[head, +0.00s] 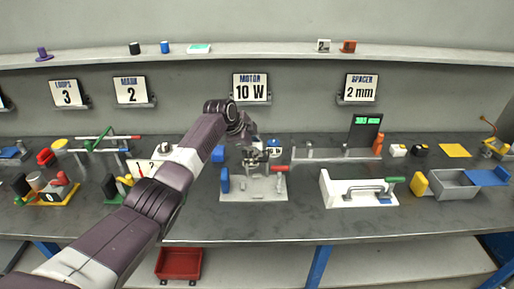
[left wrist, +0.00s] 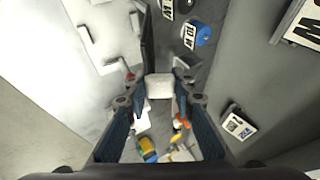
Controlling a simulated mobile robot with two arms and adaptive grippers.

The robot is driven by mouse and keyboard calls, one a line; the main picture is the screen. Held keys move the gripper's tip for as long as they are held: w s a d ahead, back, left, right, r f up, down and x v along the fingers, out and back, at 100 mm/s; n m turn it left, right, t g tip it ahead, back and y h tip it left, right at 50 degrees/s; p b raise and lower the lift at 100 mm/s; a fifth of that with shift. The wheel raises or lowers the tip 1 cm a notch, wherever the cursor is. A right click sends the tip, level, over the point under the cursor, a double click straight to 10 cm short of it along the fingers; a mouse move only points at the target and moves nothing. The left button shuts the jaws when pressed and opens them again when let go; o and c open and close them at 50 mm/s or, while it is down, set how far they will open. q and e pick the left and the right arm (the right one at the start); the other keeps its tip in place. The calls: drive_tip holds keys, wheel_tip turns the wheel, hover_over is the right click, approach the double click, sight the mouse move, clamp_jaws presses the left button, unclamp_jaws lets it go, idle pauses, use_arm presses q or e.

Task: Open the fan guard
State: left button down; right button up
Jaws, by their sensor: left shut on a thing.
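My left gripper (head: 252,150) reaches over a grey fixture plate (head: 262,190) at the middle of the bench. In the left wrist view my left gripper (left wrist: 158,95) is shut on a small pale block (left wrist: 159,86) between its fingertips. A thin dark panel (left wrist: 148,42) stands just beyond the block; I cannot tell whether the two are joined. The fixture carries a blue block (head: 225,180) on its left and a red handle (head: 279,168) on its right. My gripper hides part of the fixture, and I cannot clearly make out the fan guard. My right gripper is not in view.
A white box with a green-handled bar (head: 345,194) stands to the right of the fixture. A grey bin (head: 452,187) is farther right. A "10 W" sign (head: 250,88) hangs behind my gripper. The bench front (head: 290,225) is clear.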

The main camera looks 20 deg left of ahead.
use_arm(q)
drive_tip(key=shift+w+f, duration=0.25)
drive_tip(key=shift+s+r, duration=0.1)
idle(0.5)
drive_tip(key=c, duration=1.6)
unclamp_jaws()
drive_tip(key=shift+a, duration=0.1)
drive_tip(key=v, duration=1.2)
drive_tip(key=shift+c, duration=0.4)
